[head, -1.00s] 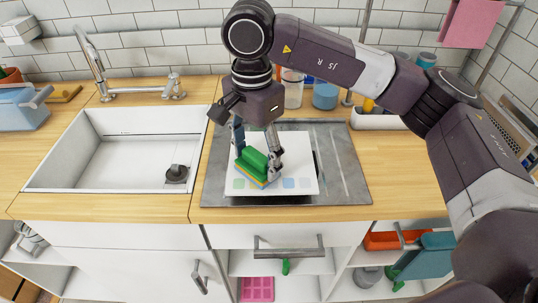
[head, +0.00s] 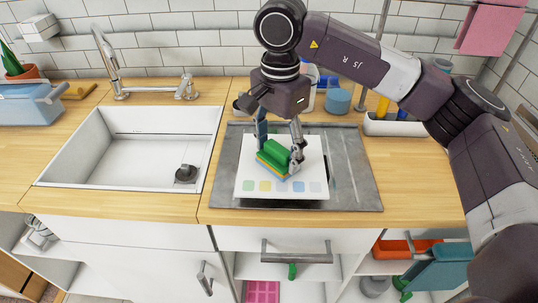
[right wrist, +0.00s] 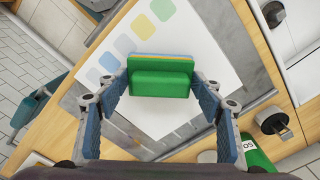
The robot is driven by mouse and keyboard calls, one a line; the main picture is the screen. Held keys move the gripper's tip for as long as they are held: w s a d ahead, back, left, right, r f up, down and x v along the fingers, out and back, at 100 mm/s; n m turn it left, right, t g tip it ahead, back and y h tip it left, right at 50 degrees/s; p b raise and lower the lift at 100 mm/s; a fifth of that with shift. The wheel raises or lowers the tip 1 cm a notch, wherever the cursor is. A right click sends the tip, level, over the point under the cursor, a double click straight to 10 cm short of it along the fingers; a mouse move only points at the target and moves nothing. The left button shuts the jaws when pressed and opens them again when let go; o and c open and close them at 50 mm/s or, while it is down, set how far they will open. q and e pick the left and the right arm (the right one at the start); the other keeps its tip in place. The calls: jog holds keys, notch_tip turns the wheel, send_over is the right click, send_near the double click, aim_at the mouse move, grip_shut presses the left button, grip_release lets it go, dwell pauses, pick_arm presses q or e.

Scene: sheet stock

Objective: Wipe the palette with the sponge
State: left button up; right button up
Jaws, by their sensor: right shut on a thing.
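The sponge (head: 275,160) has a green grip on top and thin yellow and blue layers below. My right gripper (head: 280,147) is shut on its green part from above, with one finger at each end. The right wrist view shows the sponge (right wrist: 160,82) between my fingertips (right wrist: 160,75). The palette (head: 311,165) is a white square board with a row of coloured squares along its near edge. The sponge is over the palette's middle, behind that row, and appears to touch the board. The palette also shows in the right wrist view (right wrist: 215,60). My left gripper is not in view.
The palette lies on a grey metal drainboard (head: 358,185) set in the wooden counter (head: 425,185). A white sink (head: 130,165) with a tap (head: 108,55) is to the left. Blue containers (head: 339,100) and a white holder (head: 395,127) stand behind. Open shelves are below.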

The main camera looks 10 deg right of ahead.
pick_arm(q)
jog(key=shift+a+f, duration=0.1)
pick_arm(e)
jog(key=shift+w+d, duration=0.3)
jog(key=shift+d, duration=0.35)
jog(key=shift+a+r+p, duration=0.1)
jog(key=shift+r+p, duration=0.7)
jog(key=shift+r, duration=0.45)
jog(key=shift+r+p, duration=0.9)
jog(key=shift+r, duration=0.5)
jog(key=shift+r+p, duration=0.55)
jog(key=shift+r, duration=0.35)
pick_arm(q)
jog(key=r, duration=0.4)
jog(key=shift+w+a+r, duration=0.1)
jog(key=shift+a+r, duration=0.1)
pick_arm(e)
jog(key=shift+f, duration=0.1)
